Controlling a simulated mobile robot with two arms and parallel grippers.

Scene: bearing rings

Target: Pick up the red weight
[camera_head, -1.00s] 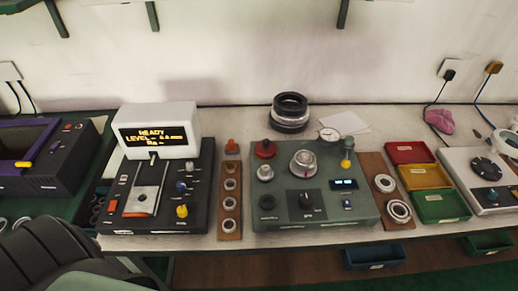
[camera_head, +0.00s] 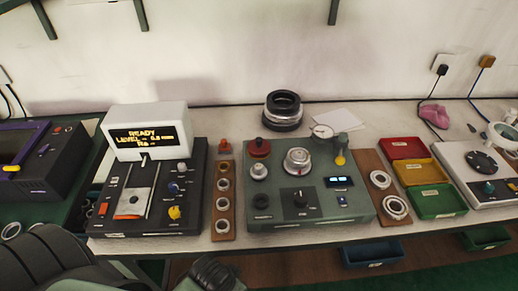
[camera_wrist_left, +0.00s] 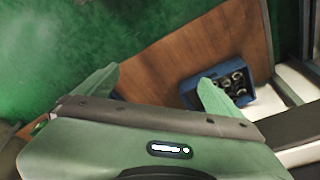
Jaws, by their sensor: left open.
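A dark red round piece (camera_head: 259,147) sits at the back left corner of the green device (camera_head: 356,210) in the head view. A smaller orange-red piece (camera_head: 224,145) stands at the far end of a wooden strip just left of that device. I cannot tell for sure which one is the red weight. My left gripper (camera_wrist_left: 157,88) is open and empty in the left wrist view, with its fingers wide apart. Neither red piece shows in that view. In the head view my left arm is low at the left, below the bench's front edge.
A black device with a display (camera_head: 148,138) stands left of the wooden strip (camera_head: 222,228). Red, yellow and green trays (camera_head: 407,148) stand to the right. A blue bin (camera_wrist_left: 241,94) with rings shows by the open gripper. Shelf brackets hang above.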

